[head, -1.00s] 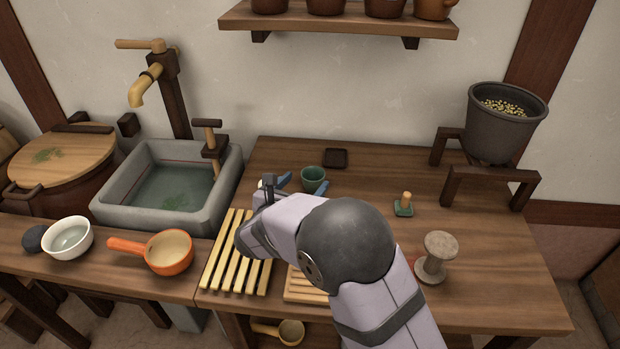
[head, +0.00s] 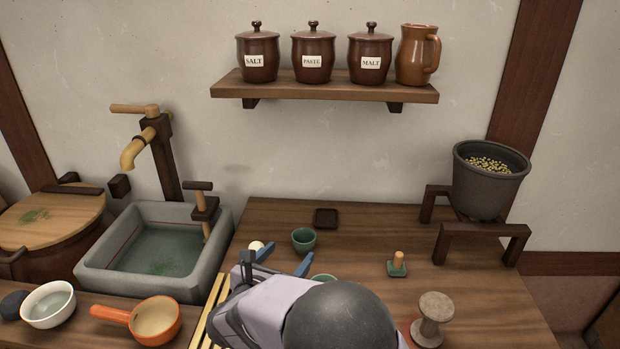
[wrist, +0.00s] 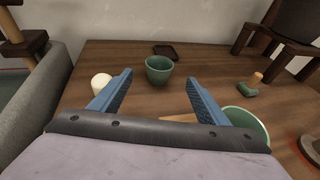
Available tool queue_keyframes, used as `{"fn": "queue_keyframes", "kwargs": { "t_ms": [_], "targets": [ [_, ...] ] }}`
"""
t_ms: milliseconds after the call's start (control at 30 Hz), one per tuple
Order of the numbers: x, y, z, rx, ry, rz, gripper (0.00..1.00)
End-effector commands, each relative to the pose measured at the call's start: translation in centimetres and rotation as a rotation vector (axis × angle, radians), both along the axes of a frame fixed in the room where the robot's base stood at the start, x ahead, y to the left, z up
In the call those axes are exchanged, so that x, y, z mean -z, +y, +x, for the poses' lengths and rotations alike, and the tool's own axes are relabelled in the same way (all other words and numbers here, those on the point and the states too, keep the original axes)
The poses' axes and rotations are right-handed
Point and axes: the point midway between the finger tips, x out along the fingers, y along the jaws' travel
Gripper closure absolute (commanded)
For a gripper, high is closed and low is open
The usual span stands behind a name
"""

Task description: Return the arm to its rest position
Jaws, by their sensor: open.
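My gripper (head: 285,259) is over the wooden worktop (head: 365,240), with its two blue fingers spread. In the wrist view my gripper (wrist: 159,78) has nothing between its fingers. A small green cup (head: 303,240) stands upright beyond the fingertips; it also shows in the wrist view (wrist: 159,70). A second green vessel (wrist: 247,122) is beside the right finger, partly hidden by my gripper. A white rounded object (wrist: 101,81) is by the left finger. My arm hides part of the front of the worktop.
A slatted rack (head: 208,325) lies left of my arm, beside the stone sink (head: 220,232). A wooden spool (head: 433,318) and a green-based stamp (head: 397,267) stand to the right. A grey pot (head: 488,195) sits on a stand. A shelf (head: 325,92) with jars hangs above.

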Motion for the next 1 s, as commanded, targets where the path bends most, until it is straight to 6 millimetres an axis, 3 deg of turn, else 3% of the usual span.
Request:
{"fn": "queue_keyframes", "kwargs": {
  "t_ms": [133, 267, 433, 600, 700, 833, 1000],
  "targets": [
    [-1.5, -1.1, 0.4, 0.038, 0.010, 0.065, 0.31],
    [-3.4, -4.2, 0.5, 0.141, 0.040, 0.193, 0.31],
    [-4.1, -12.4, -1.8, 0.435, 0.106, 0.395, 0.31],
    [-5.1, -20.9, -7.6, 0.854, 0.146, 0.677, 0.31],
    [-5.6, -24.0, -11.6, 1.102, 0.142, 0.847, 0.31],
    [-6.6, -26.3, -16.6, 1.412, 0.106, 1.063, 0.31],
    [-8.5, -26.8, -22.1, 1.813, 0.009, 1.344, 0.31]
  ]
}}
